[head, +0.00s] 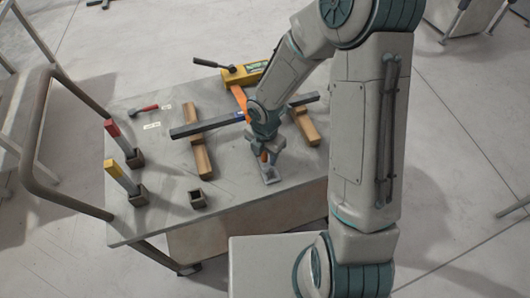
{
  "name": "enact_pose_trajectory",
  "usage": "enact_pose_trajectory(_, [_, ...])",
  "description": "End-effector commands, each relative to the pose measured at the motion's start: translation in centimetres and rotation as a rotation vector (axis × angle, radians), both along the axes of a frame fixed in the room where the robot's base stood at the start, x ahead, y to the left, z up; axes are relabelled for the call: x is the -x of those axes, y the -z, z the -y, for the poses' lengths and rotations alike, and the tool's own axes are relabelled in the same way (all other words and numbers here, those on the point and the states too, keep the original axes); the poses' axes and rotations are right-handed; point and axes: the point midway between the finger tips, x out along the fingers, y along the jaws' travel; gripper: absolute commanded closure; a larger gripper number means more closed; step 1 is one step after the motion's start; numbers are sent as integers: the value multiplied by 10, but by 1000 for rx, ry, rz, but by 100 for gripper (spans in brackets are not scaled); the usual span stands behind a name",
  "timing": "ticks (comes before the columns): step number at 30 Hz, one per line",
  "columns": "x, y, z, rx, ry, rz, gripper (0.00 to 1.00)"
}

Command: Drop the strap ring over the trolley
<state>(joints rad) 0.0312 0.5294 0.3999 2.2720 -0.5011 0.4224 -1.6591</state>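My gripper (266,150) points down over the right part of a grey-topped table. A yellow device (243,75) with a black lever stands at the back edge. An orange strap (239,97) runs from it toward a dark bar (200,127) and passes behind my arm. I cannot make out a separate strap ring. I cannot tell which part is the trolley.
The bar lies across two wooden blocks (197,158) (305,125). A tubular rail (35,140) borders the left.

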Motion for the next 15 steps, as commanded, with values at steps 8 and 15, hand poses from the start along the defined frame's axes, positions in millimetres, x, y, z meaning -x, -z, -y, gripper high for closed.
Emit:
enact_pose_trajectory(8, [0, -2, 0, -1, 1, 1, 57])
enact_pose_trajectory(15, [-1, -39, 0, -1, 3, 5, 57])
